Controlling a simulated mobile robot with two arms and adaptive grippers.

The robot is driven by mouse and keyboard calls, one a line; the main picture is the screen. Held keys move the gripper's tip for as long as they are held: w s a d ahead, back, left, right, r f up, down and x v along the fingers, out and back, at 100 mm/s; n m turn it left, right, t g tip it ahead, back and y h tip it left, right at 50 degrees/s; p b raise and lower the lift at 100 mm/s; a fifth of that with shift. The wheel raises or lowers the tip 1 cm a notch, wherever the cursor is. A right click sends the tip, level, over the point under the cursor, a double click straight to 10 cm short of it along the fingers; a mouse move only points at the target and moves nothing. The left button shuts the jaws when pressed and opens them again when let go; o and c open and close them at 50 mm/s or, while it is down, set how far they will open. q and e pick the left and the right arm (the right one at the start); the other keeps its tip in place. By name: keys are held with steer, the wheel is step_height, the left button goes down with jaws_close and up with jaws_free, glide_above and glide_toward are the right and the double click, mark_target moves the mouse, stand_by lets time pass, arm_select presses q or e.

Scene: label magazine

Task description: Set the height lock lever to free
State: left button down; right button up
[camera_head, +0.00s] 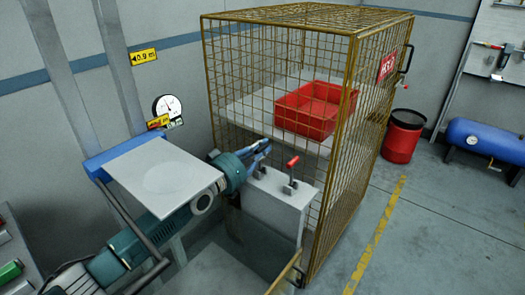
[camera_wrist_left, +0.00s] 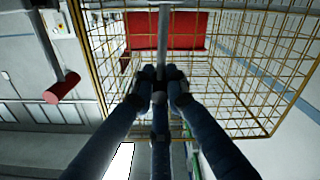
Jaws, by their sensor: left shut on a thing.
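A pale pedestal (camera_head: 277,208) stands in front of the wire cage and carries two levers on its top. One lever has a red handle (camera_head: 293,162); the red handle also shows at the left of the left wrist view (camera_wrist_left: 62,88), apart from my fingers. My left gripper (camera_head: 265,147) is over the left part of the pedestal top. Its blue fingers (camera_wrist_left: 160,78) are closed around a grey lever rod (camera_wrist_left: 163,35). The fingers partly hide this lever in the head view. I see no label telling which is the height lock lever. My right gripper is out of view.
The wire cage (camera_head: 345,135) is close behind the pedestal, with a red crate (camera_head: 310,108) inside. A round gauge (camera_head: 167,106) and yellow signs (camera_head: 144,57) are on the left wall. A red bin (camera_head: 403,137) and blue tank (camera_head: 485,138) stand right; floor is clear there.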

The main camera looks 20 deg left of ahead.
arm_select(q)
steer(key=shift+w+a+r, duration=0.1)
steer(key=shift+a+r, duration=0.05)
steer(key=shift+r, duration=0.05)
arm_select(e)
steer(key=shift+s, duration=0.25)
arm_select(q)
steer(key=c, duration=1.7)
jaws_free()
steer(key=shift+c, duration=0.2)
steer(key=shift+f, duration=0.1)
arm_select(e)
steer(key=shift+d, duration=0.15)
arm_select(q)
steer(key=v, duration=0.7)
steer(key=shift+s, duration=0.3)
steer(key=shift+f, duration=0.1)
